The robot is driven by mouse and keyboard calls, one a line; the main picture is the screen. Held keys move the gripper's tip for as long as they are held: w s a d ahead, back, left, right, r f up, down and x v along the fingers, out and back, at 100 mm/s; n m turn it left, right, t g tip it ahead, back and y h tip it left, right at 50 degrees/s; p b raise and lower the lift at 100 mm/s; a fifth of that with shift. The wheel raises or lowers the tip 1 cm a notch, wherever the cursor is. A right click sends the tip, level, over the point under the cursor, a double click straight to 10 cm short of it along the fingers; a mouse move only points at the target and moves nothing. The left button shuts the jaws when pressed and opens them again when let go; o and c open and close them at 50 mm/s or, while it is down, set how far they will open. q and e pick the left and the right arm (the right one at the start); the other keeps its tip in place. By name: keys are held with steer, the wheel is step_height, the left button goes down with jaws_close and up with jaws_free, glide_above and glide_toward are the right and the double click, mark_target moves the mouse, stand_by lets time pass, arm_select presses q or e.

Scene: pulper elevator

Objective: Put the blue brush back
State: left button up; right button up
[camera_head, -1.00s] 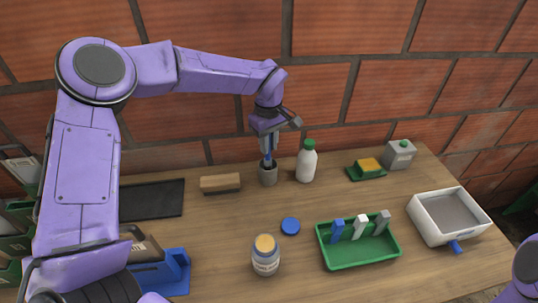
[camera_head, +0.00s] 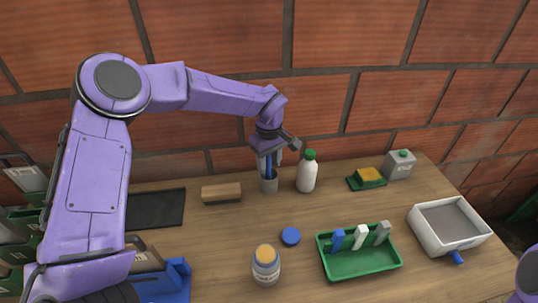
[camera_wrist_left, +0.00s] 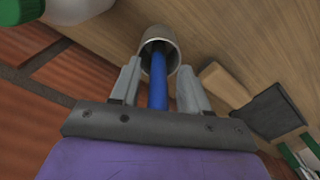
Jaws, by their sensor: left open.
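The blue brush (camera_wrist_left: 157,82) stands in the grey cup (camera_head: 269,184) at the back of the table. In the left wrist view its blue handle runs into the mouth of the cup (camera_wrist_left: 161,42); its lower end is hidden inside. My left gripper (camera_head: 269,163) is right above the cup, pointing down. Its two fingers (camera_wrist_left: 158,80) are open, one on each side of the handle, with gaps visible between them and it. My right gripper is out of view.
A white bottle (camera_head: 307,174) with a green cap stands close right of the cup. A wooden block (camera_head: 221,192) lies just left. A blue lid (camera_head: 290,236), a jar (camera_head: 266,267) and a green tray (camera_head: 361,265) are in front. The brick wall (camera_head: 340,100) is close behind.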

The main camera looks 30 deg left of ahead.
arm_select(q)
step_height(320, 180, up, 12)
steer(key=shift+w+f+b, duration=0.1)
steer(key=shift+b, duration=0.5)
